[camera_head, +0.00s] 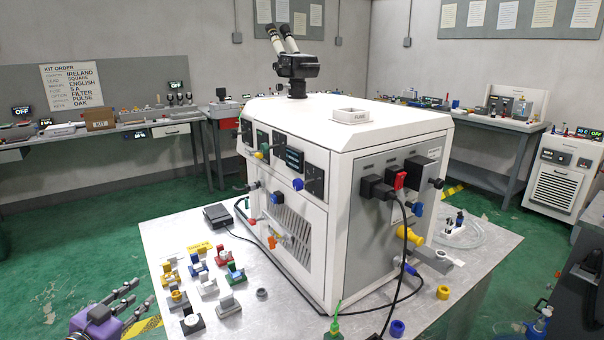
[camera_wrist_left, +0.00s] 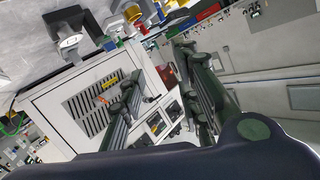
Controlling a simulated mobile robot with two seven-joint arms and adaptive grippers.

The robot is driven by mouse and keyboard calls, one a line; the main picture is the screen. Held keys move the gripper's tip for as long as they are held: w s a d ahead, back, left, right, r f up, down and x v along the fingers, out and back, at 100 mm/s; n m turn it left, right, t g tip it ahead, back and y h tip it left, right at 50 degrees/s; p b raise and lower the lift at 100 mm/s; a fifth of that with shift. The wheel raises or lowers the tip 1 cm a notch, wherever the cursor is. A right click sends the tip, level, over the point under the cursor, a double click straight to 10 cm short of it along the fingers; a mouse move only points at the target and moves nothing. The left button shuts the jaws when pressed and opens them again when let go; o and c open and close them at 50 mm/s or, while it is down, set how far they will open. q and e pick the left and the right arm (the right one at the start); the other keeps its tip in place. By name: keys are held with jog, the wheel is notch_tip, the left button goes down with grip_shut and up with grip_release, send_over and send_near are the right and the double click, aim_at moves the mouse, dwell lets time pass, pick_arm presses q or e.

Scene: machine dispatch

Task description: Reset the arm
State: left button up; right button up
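My left gripper (camera_head: 130,298) shows at the lower left in the head view, beside the left edge of the metal table (camera_head: 165,225) and apart from it. Its fingers are spread and hold nothing. In the left wrist view the same gripper (camera_wrist_left: 160,95) shows two dark fingers with a clear gap, with the white machine (camera_wrist_left: 75,103) seen tilted behind them. The white machine (camera_head: 300,125) stands on the table in the head view. My right gripper is not in either view.
Several coloured fixtures (camera_head: 208,288) stand on the table's left part, close to my left gripper. A black cable (camera_head: 403,255) runs down the machine's right side. Blue (camera_head: 397,328) and yellow (camera_head: 443,292) rings lie at the front. Green floor (camera_head: 60,235) is open at left.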

pick_arm(q)
jog(key=s+a+f+m+g+y, duration=0.1)
jog(key=s+a+f+y, duration=0.2)
jog(key=a, duration=0.5)
jog(key=s+a+f+m+g+y, duration=0.1)
jog(key=s+a+f+y, duration=0.2)
jog(key=a, duration=0.4)
jog(key=s+d+f+n+g+h, duration=0.2)
jog(key=s+d+f+g, duration=0.1)
jog(key=s+d+f, duration=1.45)
jog(key=s+d+n+g+h+p, duration=0.1)
jog(key=s+d+n, duration=0.4)
jog(key=s+d, duration=1.3)
jog(key=shift+d+r+g+h+p, duration=0.2)
jog(key=shift+d+g+h+p, duration=0.15)
jog(key=shift+p, duration=0.45)
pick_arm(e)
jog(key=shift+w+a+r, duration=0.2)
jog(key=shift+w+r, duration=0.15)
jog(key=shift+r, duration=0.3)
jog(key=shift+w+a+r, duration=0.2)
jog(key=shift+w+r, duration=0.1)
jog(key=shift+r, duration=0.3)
